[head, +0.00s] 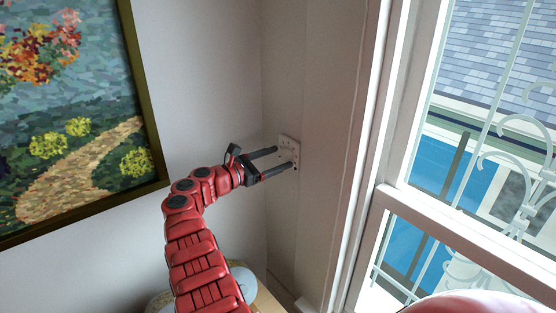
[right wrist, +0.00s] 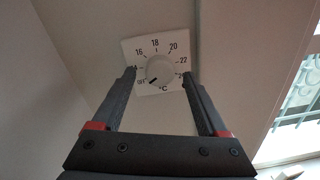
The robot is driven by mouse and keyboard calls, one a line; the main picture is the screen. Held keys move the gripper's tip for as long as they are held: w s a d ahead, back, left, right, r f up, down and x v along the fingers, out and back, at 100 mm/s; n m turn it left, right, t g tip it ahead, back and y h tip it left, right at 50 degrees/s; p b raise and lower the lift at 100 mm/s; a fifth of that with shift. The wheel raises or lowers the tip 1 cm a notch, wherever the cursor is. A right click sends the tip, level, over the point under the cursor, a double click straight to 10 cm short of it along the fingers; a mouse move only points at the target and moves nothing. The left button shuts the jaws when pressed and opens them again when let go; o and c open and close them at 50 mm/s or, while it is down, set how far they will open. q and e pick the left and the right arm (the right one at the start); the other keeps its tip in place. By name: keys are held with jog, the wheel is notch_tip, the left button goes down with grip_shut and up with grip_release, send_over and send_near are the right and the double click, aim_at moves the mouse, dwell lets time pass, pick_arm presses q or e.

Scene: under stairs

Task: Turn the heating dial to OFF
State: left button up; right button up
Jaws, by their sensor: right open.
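The heating dial is a round light-grey knob (right wrist: 160,69) on a square white plate (right wrist: 172,45) marked with temperatures and °C. Its dark pointer mark faces the lower left, towards lettering partly hidden by a finger. In the head view the plate (head: 289,142) is on the wall near the corner by the window. My right gripper (head: 284,157) is open in front of the plate. In the right wrist view its fingers (right wrist: 159,74) are on either side of the knob, apart from it as far as I can tell. My left gripper is not in view.
A framed landscape painting (head: 75,120) hangs on the left wall. A white-framed window (head: 395,190) is at the right, close to the dial's wall. A round pale object (head: 243,279) is low behind my right arm. The wall around the plate is clear.

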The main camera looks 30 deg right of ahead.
jog(key=a+b, duration=0.6)
jog(key=a, duration=1)
jog(key=shift+s+a+b, duration=0.3)
jog(key=shift+a+b, duration=0.05)
